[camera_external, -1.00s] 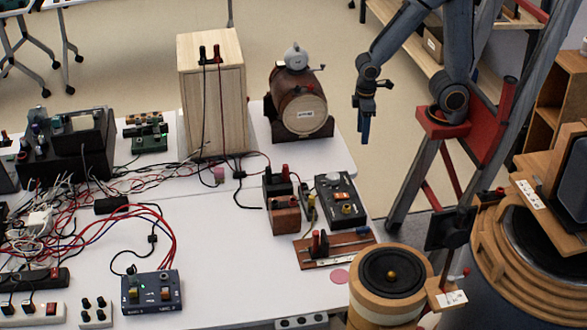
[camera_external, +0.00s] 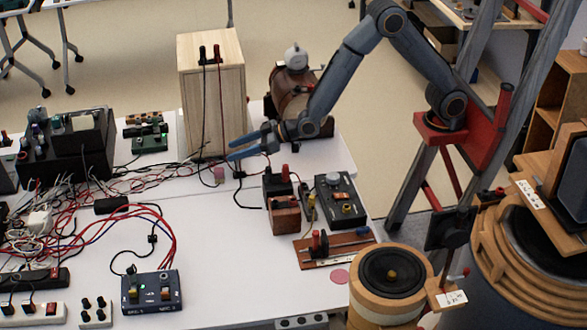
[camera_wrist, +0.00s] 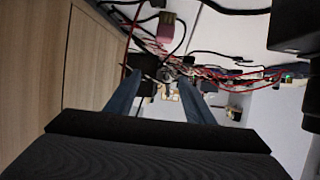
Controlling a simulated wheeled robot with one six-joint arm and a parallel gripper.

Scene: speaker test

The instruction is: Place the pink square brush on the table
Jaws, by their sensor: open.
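A small pink square piece, likely the brush (camera_external: 219,174), is on the white table (camera_external: 215,240) just in front of the wooden cabinet's right side. In the wrist view the pink piece (camera_wrist: 166,32) shows near the top, with a dark olive part on it and cables around it. My gripper (camera_external: 231,147) is open, with its blue fingers reaching left in front of the cabinet, above and to the right of the pink piece. In the wrist view the fingers (camera_wrist: 160,80) are apart, with nothing clearly held between them.
The tall wooden cabinet (camera_external: 210,100) stands close to my fingers. A brown barrel device (camera_external: 290,95) is behind my forearm. Tangled cables (camera_external: 90,180) cover the table's left. Small boxes (camera_external: 340,200) stand right. The front middle of the table is clear.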

